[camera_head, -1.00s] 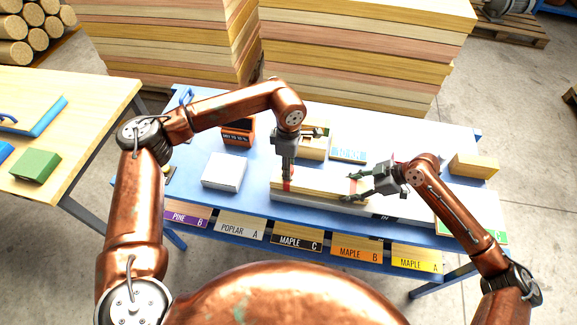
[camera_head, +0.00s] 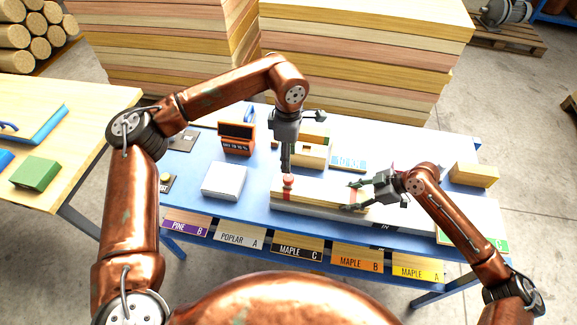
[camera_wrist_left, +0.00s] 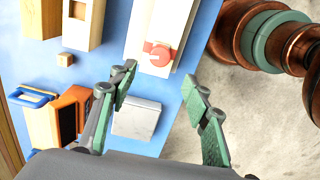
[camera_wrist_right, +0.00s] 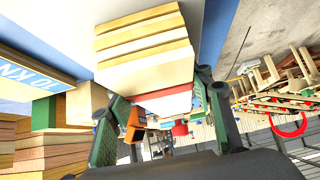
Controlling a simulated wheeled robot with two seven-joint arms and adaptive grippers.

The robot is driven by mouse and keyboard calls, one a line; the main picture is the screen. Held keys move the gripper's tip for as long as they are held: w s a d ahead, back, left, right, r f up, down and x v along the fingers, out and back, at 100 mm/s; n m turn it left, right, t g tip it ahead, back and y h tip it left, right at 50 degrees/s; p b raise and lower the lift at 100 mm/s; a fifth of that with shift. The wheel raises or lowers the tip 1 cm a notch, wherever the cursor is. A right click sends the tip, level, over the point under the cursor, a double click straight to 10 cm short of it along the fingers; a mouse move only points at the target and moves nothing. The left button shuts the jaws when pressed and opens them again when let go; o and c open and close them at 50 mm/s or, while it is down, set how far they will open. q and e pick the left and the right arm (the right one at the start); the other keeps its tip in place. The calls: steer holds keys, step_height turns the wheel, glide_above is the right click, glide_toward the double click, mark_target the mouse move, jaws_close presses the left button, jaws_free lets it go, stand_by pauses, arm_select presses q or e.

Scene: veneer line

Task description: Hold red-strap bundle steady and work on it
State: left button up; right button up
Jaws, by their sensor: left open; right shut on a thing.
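The red-strap bundle (camera_head: 322,190), a long pale stack of veneer, lies along the front of the blue bench. A red strap shows near each end. A round red piece (camera_head: 288,181) sits on the left strap, and it also shows in the left wrist view (camera_wrist_left: 160,54). My left gripper (camera_head: 286,170) points down just above that piece; its fingers (camera_wrist_left: 163,92) are apart with nothing between them. My right gripper (camera_head: 356,196) is shut on the bundle's right end near the other strap. The layered bundle end (camera_wrist_right: 146,60) fills the right wrist view between the fingers.
A white box (camera_head: 224,180) and an orange device (camera_head: 237,138) stand left of the bundle. A wooden tray (camera_head: 310,154) and a printed card (camera_head: 349,163) lie behind it. A wood block (camera_head: 474,174) is at right. Labelled slots (camera_head: 298,247) line the front edge.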

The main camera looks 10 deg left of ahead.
arm_select(q)
steer(key=shift+r, duration=0.9)
arm_select(e)
steer(key=shift+s+f, duration=0.1)
steer(key=shift+f, duration=0.1)
steer(key=o, duration=1.1)
steer(key=shift+c, duration=0.2)
steer(key=o, duration=0.5)
steer(key=shift+r, duration=0.15)
steer(key=shift+d, duration=0.1)
steer(key=v, duration=1.2)
